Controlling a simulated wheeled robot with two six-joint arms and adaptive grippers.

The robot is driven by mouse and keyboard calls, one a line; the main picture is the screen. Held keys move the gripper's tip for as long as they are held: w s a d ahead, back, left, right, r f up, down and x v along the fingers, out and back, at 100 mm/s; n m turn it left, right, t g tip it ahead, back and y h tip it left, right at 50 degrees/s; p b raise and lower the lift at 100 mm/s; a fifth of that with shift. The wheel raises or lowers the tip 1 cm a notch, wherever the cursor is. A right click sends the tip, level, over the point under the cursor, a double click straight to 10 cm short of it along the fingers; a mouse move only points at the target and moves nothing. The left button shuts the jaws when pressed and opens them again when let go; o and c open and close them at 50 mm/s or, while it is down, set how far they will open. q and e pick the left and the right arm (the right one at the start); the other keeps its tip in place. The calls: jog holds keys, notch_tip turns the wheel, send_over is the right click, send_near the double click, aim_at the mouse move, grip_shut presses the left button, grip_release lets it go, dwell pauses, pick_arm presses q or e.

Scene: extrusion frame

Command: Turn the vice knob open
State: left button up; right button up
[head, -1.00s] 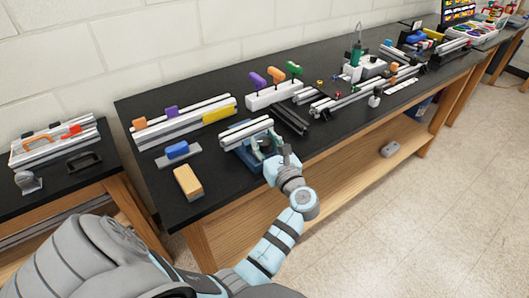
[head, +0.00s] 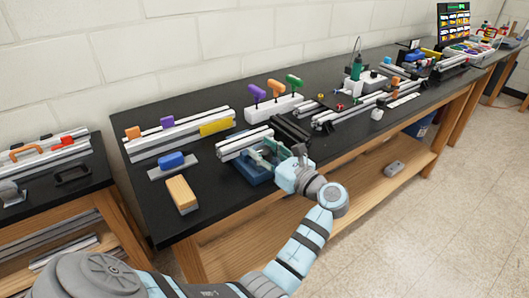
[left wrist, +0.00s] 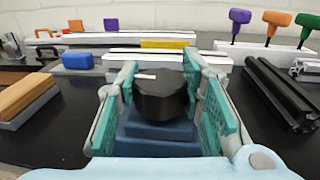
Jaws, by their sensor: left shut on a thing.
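The blue vice (head: 252,174) stands near the front edge of the black bench, with silver extrusion (head: 238,146) lying across it. In the left wrist view the black vice knob (left wrist: 160,98), with a white mark on its top, sits in front of the vice's blue body (left wrist: 155,143). My left gripper (left wrist: 164,78) has its teal-padded fingers on either side of the knob and is shut on it. In the head view my left gripper (head: 284,168) is at the front of the vice and hides the knob. My right gripper is not in view.
A wooden-topped block (head: 181,194) and a blue-handled tool (head: 171,160) lie left of the vice. A rack with purple, orange and green handles (head: 273,108) stands behind it. Dark rails (head: 291,129) lie close on its right. The bench's front-left corner is clear.

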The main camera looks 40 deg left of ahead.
aim_at(264, 150)
pick_arm(q)
jog(key=o, duration=1.2)
notch_tip(264, 150, up, 10)
